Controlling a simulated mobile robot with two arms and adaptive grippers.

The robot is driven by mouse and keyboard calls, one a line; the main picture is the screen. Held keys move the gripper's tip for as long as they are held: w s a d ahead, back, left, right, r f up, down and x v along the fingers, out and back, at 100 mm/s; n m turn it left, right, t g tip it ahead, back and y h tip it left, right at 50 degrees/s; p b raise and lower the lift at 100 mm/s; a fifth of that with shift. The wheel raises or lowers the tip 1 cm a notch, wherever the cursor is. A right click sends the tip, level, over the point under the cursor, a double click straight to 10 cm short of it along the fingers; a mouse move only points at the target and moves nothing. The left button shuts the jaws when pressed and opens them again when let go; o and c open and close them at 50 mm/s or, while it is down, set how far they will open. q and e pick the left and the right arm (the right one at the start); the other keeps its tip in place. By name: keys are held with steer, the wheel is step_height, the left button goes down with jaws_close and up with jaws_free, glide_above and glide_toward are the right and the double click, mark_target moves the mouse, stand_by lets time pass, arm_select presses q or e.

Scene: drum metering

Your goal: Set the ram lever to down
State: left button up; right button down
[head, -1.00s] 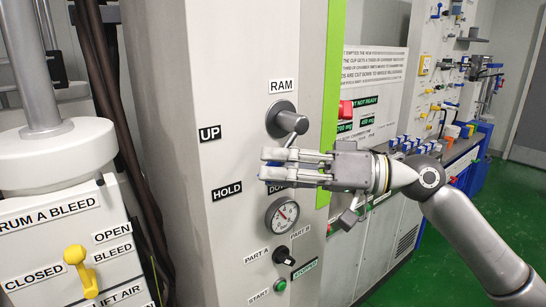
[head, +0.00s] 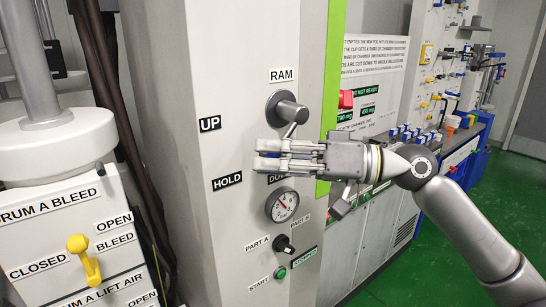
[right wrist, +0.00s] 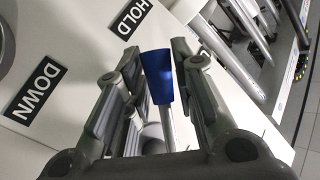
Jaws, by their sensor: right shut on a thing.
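The ram lever (head: 287,110) has a grey round hub on the light panel under the RAM sign (head: 283,76). Its stem slopes down from the hub to a blue handle end, mostly hidden by my gripper in the head view. The handle (right wrist: 157,76) shows clearly in the right wrist view, between the fingers. My right gripper (head: 262,155) is shut on it, just below the hub. The DOWN label (right wrist: 38,93) lies beside the fingers, and my gripper partly covers it in the head view. The HOLD label (head: 227,181) is left of and below the fingertips. My left gripper is out of view.
The UP label (head: 210,123) is left of the hub. Below my gripper are a pressure gauge (head: 282,205), a black PART A/B knob (head: 285,244) and a green START button (head: 280,272). A yellow bleed lever (head: 84,260) is at lower left.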

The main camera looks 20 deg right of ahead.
steer(key=shift+d, duration=0.1)
steer(key=w+d+f+n+g+h+p, duration=0.1)
steer(key=w+d+f+n+h+p, duration=0.1)
steer(key=d+n+h+p, duration=0.3)
steer(key=shift+d+f+h+p, duration=0.15)
steer(key=shift+d+h+p, duration=0.15)
steer(key=shift+h+p, duration=0.45)
stand_by(0.4)
steer(key=c, duration=1.2)
jaws_free()
steer(key=v, duration=1.2)
steer(key=shift+d+f, duration=0.15)
